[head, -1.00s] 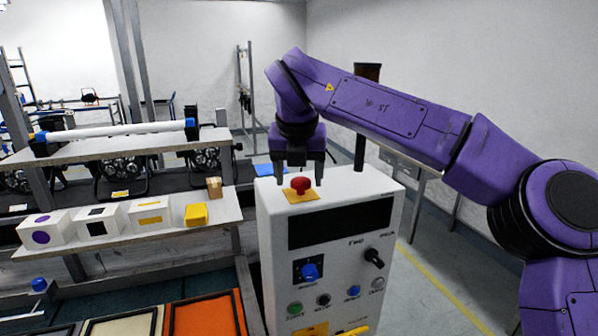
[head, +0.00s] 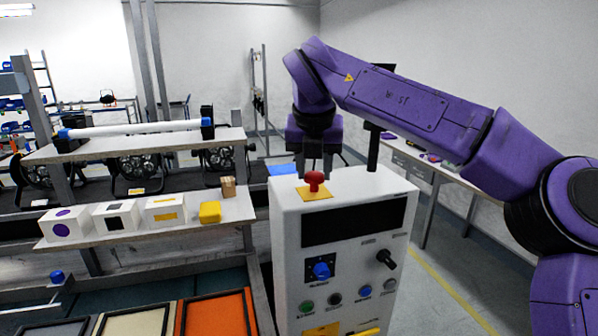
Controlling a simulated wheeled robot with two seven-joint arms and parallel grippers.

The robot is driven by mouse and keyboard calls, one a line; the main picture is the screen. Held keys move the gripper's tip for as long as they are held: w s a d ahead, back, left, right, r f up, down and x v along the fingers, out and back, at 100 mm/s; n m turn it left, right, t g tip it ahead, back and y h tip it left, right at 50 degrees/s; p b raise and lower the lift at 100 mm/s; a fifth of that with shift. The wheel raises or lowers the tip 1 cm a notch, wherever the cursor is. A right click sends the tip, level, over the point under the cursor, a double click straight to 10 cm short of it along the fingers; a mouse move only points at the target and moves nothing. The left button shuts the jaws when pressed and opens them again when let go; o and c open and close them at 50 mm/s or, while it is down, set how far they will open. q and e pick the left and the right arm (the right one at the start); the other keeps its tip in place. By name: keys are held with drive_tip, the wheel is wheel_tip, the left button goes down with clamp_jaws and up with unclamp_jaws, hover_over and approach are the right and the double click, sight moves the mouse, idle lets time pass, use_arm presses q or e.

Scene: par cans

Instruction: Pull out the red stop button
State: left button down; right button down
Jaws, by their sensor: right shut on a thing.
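The red stop button (head: 314,178) stands on a yellow square plate (head: 314,194) on top of a white control box (head: 290,250). Its red cap stands clear above the plate, with a narrower stem showing below. My right gripper (head: 316,172) points straight down over the box top, its fingers close together and shut on the red button's cap. My left gripper is not in view.
The box front has a dark display panel (head: 352,222), a blue knob (head: 321,270), a black switch (head: 386,259) and several small buttons. A shelf with white boxes (head: 115,215) and a yellow block (head: 210,212) stands to the left. Colored trays (head: 215,318) lie at lower left.

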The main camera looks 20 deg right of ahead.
drive_tip(key=c, duration=0.6)
unclamp_jaws()
drive_tip(key=shift+w+d+r, duration=0.1)
drive_tip(key=shift+w+r, duration=0.05)
drive_tip(key=v, duration=1)
drive_tip(key=shift+r, duration=0.25)
